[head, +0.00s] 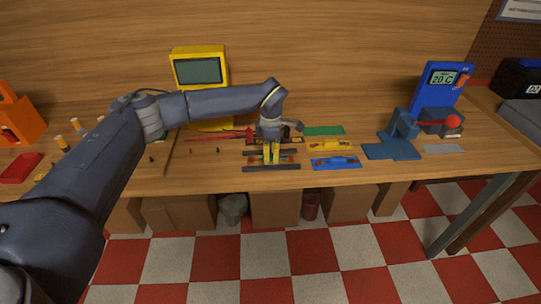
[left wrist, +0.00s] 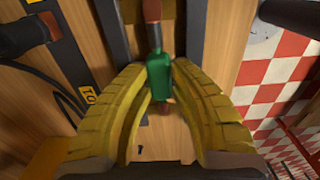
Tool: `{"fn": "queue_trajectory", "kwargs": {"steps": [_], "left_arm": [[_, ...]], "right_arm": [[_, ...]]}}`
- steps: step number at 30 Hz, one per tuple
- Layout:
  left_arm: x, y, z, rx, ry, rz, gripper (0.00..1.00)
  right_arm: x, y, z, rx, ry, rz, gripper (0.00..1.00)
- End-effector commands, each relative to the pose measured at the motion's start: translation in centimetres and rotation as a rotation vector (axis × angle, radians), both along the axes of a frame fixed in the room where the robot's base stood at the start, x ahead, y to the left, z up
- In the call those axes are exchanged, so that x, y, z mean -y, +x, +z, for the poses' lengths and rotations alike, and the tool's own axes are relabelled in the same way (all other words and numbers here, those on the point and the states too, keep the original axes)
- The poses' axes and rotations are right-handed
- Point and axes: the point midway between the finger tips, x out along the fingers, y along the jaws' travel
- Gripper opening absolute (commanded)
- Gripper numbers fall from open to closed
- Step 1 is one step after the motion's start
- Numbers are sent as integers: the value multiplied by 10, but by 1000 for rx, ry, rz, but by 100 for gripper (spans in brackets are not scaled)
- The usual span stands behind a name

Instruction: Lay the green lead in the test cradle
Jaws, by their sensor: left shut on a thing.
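My left gripper (head: 271,153) is over the front middle of the table, pointing down, with its yellow fingers shut on the green lead. In the left wrist view the green lead (left wrist: 158,76) sits between the fingertips (left wrist: 158,88), with a grey and reddish-brown end running up the picture. In the head view the fingers mostly hide it. Dark bars lie around the gripper; I take them for the test cradle (head: 271,168), though I cannot be sure. Whether the lead touches them cannot be told. My right gripper is not in view.
A green mat (head: 323,130) looks bare. A yellow meter (head: 200,72) stands behind; a blue stand (head: 393,149) is at right. Red leads (head: 215,137) lie left of the gripper.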

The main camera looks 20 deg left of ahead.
Motion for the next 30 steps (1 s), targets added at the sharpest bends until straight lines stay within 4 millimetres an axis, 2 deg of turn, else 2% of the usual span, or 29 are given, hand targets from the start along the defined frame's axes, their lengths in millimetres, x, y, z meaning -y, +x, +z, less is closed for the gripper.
{"fn": "queue_trajectory", "kwargs": {"steps": [8,9,13,26,30], "left_arm": [[0,0,-3,-1,0,0,0],[0,0,-3,0,0,0,25],[0,0,-3,-1,0,0,40],[0,-1,-3,-2,0,0,41],[0,0,7,0,1,1,41]], "right_arm": [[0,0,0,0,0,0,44],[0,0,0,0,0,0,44],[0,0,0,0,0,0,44],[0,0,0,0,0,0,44],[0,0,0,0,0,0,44]]}}
